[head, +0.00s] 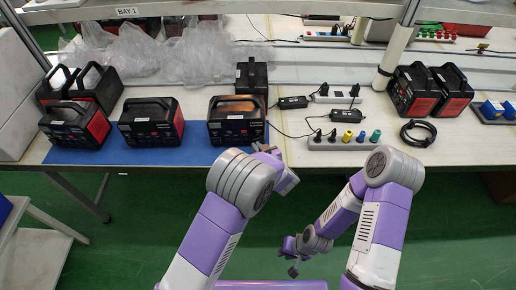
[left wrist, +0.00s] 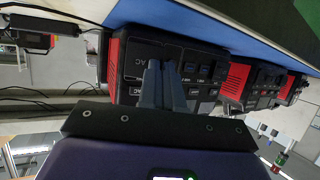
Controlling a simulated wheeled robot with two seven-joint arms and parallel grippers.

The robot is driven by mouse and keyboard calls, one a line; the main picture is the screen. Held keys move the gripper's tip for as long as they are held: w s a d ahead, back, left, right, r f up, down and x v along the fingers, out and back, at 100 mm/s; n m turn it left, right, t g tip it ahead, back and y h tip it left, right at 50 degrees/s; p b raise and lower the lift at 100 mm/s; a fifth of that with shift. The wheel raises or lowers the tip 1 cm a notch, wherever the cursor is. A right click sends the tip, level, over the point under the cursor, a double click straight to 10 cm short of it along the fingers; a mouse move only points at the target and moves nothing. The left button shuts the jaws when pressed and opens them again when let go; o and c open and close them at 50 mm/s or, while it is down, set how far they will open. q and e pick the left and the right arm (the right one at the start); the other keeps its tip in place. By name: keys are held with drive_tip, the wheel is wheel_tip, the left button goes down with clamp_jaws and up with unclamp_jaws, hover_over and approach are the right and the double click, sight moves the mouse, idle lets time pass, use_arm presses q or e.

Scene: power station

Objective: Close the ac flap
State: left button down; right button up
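The power station (head: 237,122), a black box with red sides and a top handle, stands on the blue mat (head: 200,155) at the front of the bench. My left gripper (head: 264,148) is at the front of this station. Its fingers (left wrist: 165,66) are together, with nothing seen between them, and hide part of the panel. My right gripper (head: 292,268) hangs low over the floor.
Similar stations stand left (head: 151,122) and far left (head: 76,124), with others at the right (head: 415,90). A power strip (head: 342,142) with coloured plugs, adapters and a black cable coil (head: 418,133) lie right of the mat. Plastic bags (head: 190,52) lie behind.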

use_arm(q)
drive_tip(key=shift+w+a+m+t+h+b, duration=0.3)
drive_tip(key=shift+a+m+t+h+b, duration=0.15)
drive_tip(key=shift+m+h, duration=0.5)
drive_tip(key=shift+w+a+m+h+b, duration=0.2)
drive_tip(key=shift+a+m+h+b, duration=0.1)
drive_tip(key=shift+m+h+b, duration=0.5)
drive_tip(key=shift+w+a+m+h+b, duration=0.25)
drive_tip(key=shift+m+h+b, duration=0.25)
drive_tip(key=shift+h, duration=0.45)
drive_tip(key=c, duration=1.3)
unclamp_jaws()
drive_tip(key=shift+s, duration=0.1)
drive_tip(key=p+v, duration=0.2)
drive_tip(key=v, duration=0.5)
drive_tip(key=shift+s, duration=0.3)
